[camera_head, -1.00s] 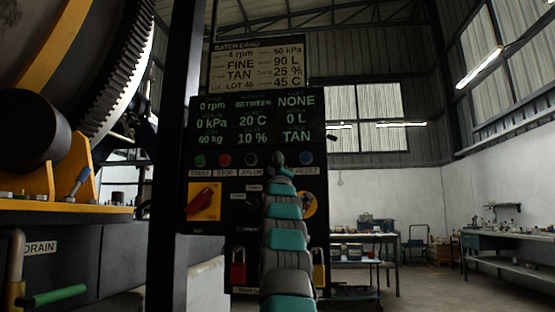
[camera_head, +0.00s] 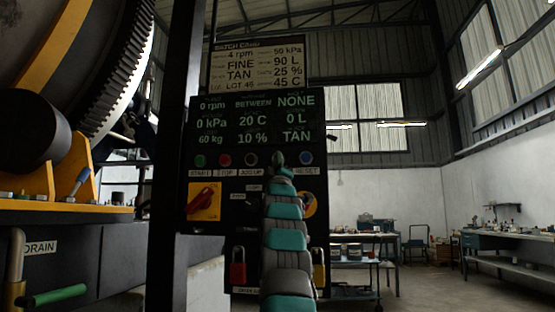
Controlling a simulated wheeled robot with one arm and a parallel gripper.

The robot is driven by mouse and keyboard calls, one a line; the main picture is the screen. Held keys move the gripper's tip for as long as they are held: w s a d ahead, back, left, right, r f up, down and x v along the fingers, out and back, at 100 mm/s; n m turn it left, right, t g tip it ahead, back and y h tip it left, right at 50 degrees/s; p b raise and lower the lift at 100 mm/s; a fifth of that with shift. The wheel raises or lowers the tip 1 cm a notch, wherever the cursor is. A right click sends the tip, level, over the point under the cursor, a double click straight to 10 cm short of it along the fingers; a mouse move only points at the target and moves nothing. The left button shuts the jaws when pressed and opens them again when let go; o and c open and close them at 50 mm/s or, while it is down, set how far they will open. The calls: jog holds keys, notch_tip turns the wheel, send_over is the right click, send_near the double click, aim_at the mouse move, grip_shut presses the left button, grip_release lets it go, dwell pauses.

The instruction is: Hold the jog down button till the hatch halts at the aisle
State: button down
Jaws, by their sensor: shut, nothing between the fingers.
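The control panel (camera_head: 222,262) stands ahead, with a row of round buttons under its display. The row has a green start button (camera_head: 200,160), a red stop button (camera_head: 224,160), a dark jog up button (camera_head: 250,159) and a blue reset button (camera_head: 306,159). My gripper (camera_head: 278,158) is shut and small at the end of my arm, in front of the spot between jog up and reset. It hides the button there and its label. I cannot tell if it touches that button. The display (camera_head: 256,122) reads 0 rpm and BETWEEN. The hatch is not identifiable in view.
A large toothed drum (camera_head: 115,85) fills the upper left. A dark post (camera_head: 173,200) stands left of the panel. A yellow switch plate (camera_head: 204,201) and a red padlock (camera_head: 238,268) are on the panel. Workbenches (camera_head: 508,257) stand at the back right, with open floor before them.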

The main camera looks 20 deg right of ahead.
dwell(0.7)
jog(key=shift+s+a+b, duration=0.25)
jog(key=shift+s+b, duration=0.1)
jog(key=s+a+b, duration=0.1)
jog(key=s+b, duration=0.1)
jog(key=s+a+b, duration=0.1)
jog(key=s, duration=0.1)
jog(key=shift+a+b, duration=0.35)
jog(key=shift+a, duration=0.05)
jog(key=shift+s, duration=0.15)
dwell(0.5)
